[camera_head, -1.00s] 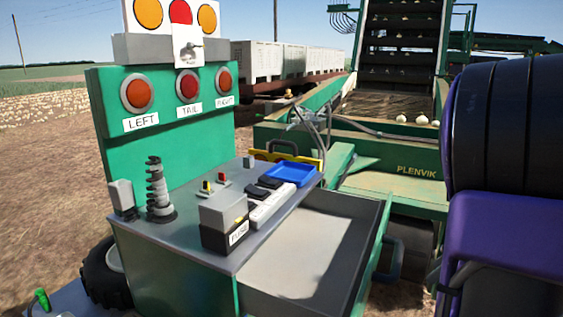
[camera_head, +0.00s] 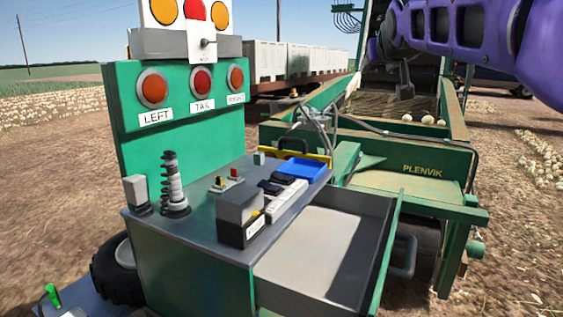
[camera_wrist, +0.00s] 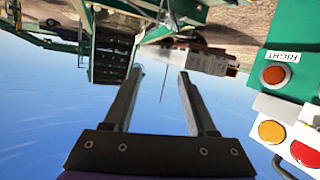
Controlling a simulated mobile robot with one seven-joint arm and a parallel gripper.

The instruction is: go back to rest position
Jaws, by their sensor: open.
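My gripper (camera_wrist: 157,102) is open in the wrist view, with two dark fingers apart and only sky and distant scenery between them. Nothing is held. In the head view my purple arm crosses the upper right, and my gripper (camera_head: 405,82) hangs in front of the green elevator, partly hidden and small. It is apart from the control box (camera_head: 150,235). The green panel (camera_head: 205,118) with LEFT, TAIL and RIGHT lamps stands on the left; its RIGHT lamp (camera_wrist: 275,75) also shows in the wrist view, upside down.
The grey box top holds a fuse box (camera_head: 240,217), a blue tray (camera_head: 303,170), a grey coil (camera_head: 173,185) and small switches. An open drawer (camera_head: 320,260) sticks out in front. The green elevator (camera_head: 430,170) with a few onions stands behind.

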